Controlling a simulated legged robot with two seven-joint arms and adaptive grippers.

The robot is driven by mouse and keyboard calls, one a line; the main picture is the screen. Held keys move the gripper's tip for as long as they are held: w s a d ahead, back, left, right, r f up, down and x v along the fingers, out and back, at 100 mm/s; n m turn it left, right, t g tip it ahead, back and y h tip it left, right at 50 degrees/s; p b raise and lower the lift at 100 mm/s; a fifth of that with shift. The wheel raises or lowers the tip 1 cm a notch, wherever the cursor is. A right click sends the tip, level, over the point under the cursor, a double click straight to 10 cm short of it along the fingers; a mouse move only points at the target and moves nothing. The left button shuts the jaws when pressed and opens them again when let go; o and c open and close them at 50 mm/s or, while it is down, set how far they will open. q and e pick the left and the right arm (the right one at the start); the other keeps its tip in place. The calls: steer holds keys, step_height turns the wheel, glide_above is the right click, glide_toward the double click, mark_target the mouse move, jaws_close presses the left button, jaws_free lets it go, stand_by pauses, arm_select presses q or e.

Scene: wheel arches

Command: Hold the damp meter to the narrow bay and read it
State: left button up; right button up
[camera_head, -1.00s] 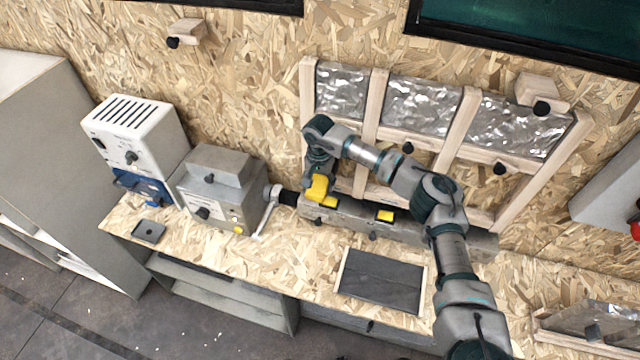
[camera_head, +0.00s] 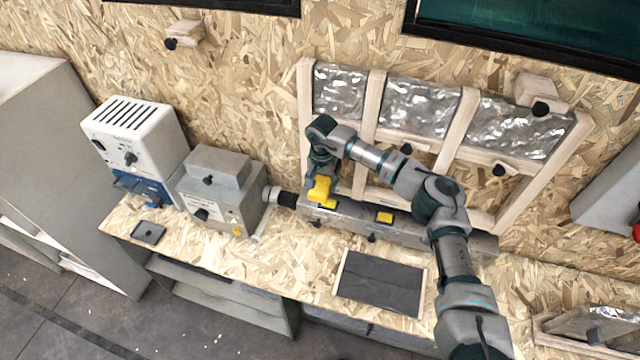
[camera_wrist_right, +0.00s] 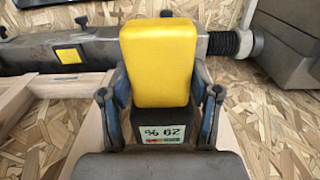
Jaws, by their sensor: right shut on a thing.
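The damp meter (camera_head: 321,189) is a yellow and dark block, held upside down in the right wrist view (camera_wrist_right: 158,62). Its small display shows digits that read as 29 % when turned over. My right gripper (camera_head: 322,178) is shut on it, with a finger on each side in the right wrist view (camera_wrist_right: 160,95). The narrow bay (camera_head: 340,92) is the leftmost gap in the timber frame, with foil at its top. The gripper is at this bay's lower end. Whether the meter touches the board is hidden. My left gripper is out of view.
A grey duct (camera_head: 410,229) with a yellow patch runs along the frame's foot. A grey box (camera_head: 217,195) and a white unit (camera_head: 135,135) stand left on the bench. A dark slate panel (camera_head: 383,283) lies in front; bare bench lies left of it.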

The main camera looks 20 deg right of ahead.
steer(key=shift+d, duration=0.75)
steer(key=shift+d+f, duration=0.1)
steer(key=shift+d, duration=0.35)
steer(key=shift+a, duration=0.4)
steer(key=shift+w+a, duration=0.15)
steer(key=shift+a, duration=0.2)
steer(key=shift+d+b, duration=0.3)
steer(key=shift+d, duration=0.15)
steer(key=shift+a, duration=0.15)
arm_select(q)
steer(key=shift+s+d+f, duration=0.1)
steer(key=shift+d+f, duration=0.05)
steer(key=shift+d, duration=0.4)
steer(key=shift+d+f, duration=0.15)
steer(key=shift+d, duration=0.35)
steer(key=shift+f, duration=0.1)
arm_select(e)
steer(key=shift+w, duration=0.1)
